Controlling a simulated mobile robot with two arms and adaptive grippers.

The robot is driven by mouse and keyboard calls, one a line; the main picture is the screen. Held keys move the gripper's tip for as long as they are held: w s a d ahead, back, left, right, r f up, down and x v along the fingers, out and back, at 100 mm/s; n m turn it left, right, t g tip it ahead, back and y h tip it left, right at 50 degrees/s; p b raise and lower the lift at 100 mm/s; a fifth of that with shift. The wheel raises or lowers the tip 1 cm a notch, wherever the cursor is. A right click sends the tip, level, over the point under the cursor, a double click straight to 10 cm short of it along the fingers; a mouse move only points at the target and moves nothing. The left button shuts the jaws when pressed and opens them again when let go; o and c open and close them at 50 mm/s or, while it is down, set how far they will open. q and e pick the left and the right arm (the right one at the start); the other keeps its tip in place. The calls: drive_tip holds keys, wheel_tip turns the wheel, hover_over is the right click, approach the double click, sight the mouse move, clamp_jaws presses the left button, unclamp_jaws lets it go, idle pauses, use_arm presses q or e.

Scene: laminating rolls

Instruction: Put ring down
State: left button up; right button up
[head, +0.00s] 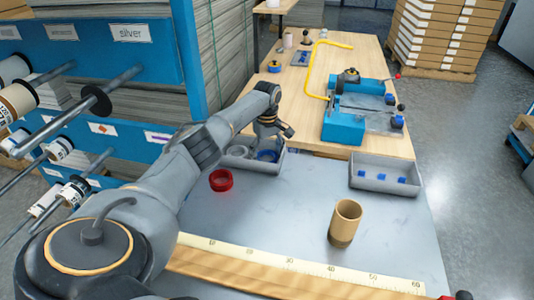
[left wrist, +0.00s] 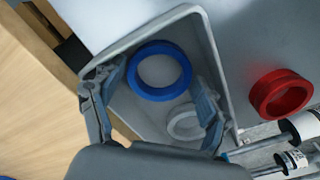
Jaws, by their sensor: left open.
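A blue ring (head: 267,156) lies in a grey tray (head: 254,166) at the far left of the grey table. A pale grey ring (head: 238,152) lies to its left in the same tray. My left gripper (head: 279,134) is over the tray, pointing down. In the left wrist view my gripper (left wrist: 154,92) is open, and the blue ring (left wrist: 157,94) shows between and beyond its fingers, apart from them. The pale ring (left wrist: 185,124) is partly hidden by the right finger. A red ring (head: 221,181) lies on the table outside the tray. My right gripper does not show.
A second grey tray (head: 384,187) with several small blue pieces stands at the right. A tan cardboard tube (head: 345,223) stands upright nearer. A long ruler (head: 300,267) runs along the front. A rack of rolls (head: 22,98) stands left. The table's middle is clear.

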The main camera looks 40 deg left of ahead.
use_arm(q)
wheel_tip(320, 180, up, 12)
drive_tip(key=shift+r, duration=0.15)
idle(0.3)
